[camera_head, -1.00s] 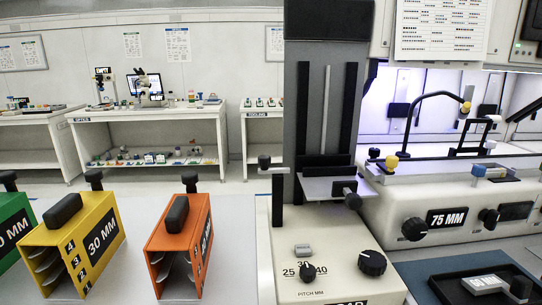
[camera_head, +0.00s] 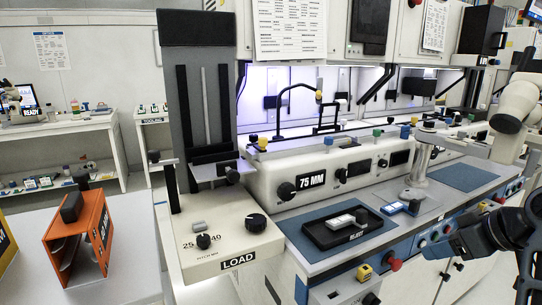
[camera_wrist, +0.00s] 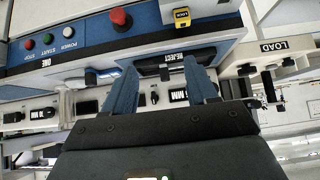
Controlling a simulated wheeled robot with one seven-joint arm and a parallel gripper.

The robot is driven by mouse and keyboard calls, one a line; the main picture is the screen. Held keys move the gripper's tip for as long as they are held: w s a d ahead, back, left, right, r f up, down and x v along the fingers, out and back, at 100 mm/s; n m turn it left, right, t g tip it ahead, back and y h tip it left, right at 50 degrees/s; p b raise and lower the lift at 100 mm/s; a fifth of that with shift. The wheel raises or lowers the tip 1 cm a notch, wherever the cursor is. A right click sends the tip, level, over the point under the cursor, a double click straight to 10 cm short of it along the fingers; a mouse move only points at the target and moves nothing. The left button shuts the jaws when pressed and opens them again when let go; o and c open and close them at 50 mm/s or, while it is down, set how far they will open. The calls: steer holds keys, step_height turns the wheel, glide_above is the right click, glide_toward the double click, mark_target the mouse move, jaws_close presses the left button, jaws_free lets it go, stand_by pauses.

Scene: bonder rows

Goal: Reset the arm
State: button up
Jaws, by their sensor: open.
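My arm (camera_head: 520,110) comes in from the right edge in the head view. My gripper (camera_head: 445,248) hangs at the lower right, in front of the blue-and-white machine front. In the wrist view my gripper (camera_wrist: 160,64) shows two blue fingers spread apart with nothing between them. Beyond the fingers are the black REJECT tray (camera_wrist: 168,58) and the machine front. The gripper appears apart from all of them.
The bonder bench (camera_head: 440,185) runs along the right, with red knobs (camera_head: 395,264) on its front. The LOAD unit (camera_head: 228,235) stands in the middle. A black REJECT tray (camera_head: 345,228) lies on a blue mat.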

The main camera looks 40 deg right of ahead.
steer(key=w+a+f+m+t+h, duration=0.1)
steer(key=a+f, duration=0.5)
steer(key=a, duration=0.4)
steer(key=w+a+f+t, duration=0.1)
steer(key=a+f, duration=0.6)
steer(key=a, duration=0.3)
steer(key=s+a+r+n+t+y, duration=0.1)
steer(key=s+a+r+t, duration=0.1)
steer(key=s+a, duration=0.5)
steer(key=s+a+r+n+t+y, duration=0.1)
steer(key=s+a+r+n+t, duration=0.1)
steer(key=s+a+r, duration=0.3)
steer(key=s+a, duration=0.3)
steer(key=shift+r+n+y, duration=0.3)
steer(key=shift+y, duration=0.1)
